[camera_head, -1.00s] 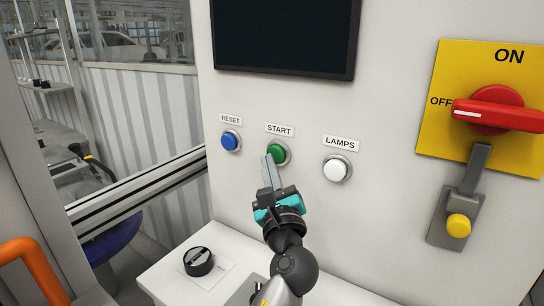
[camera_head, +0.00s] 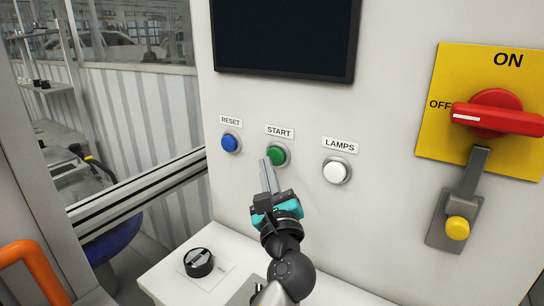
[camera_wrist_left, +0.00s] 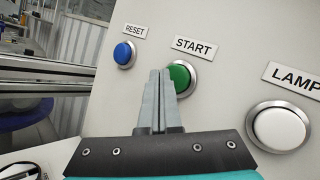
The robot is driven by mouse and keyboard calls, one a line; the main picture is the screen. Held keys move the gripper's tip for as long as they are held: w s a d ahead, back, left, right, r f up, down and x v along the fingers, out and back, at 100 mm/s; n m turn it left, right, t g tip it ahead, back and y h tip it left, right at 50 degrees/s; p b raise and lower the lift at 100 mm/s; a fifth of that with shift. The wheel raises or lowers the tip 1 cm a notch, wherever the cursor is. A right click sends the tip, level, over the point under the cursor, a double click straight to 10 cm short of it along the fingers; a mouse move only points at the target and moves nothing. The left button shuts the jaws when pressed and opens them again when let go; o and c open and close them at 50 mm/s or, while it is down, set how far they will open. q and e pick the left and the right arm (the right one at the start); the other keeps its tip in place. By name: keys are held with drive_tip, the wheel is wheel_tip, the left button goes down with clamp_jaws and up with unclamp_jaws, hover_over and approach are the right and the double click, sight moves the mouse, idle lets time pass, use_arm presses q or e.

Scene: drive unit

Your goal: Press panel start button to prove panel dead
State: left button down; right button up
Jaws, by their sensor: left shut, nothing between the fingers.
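The green START button (camera_head: 276,155) sits in a metal ring on the white panel (camera_head: 390,100), under its START label (camera_head: 279,131). It also shows in the left wrist view (camera_wrist_left: 181,78), partly covered by my fingers. My left gripper (camera_head: 265,162) is shut and empty, with its fingertips at the lower left of the START button. In the left wrist view the shut fingertips (camera_wrist_left: 160,74) overlap the button's left edge. I cannot tell whether they touch it. My right gripper is not in view.
A blue RESET button (camera_head: 230,143) is to the left and a white LAMPS button (camera_head: 336,171) to the right. A red rotary switch (camera_head: 497,113) on a yellow plate points at OFF, with a grey hasp (camera_head: 465,203) below. A black knob (camera_head: 198,262) sits on the ledge below.

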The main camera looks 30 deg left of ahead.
use_arm(q)
drive_tip(key=shift+s, duration=0.25)
drive_tip(key=shift+s, duration=0.1)
drive_tip(key=s, duration=0.2)
drive_tip(key=s+p, duration=0.1)
drive_tip(key=s, duration=0.2)
drive_tip(key=shift+s+a, duration=0.25)
drive_tip(key=shift+s, duration=0.15)
drive_tip(key=shift+p, duration=0.3)
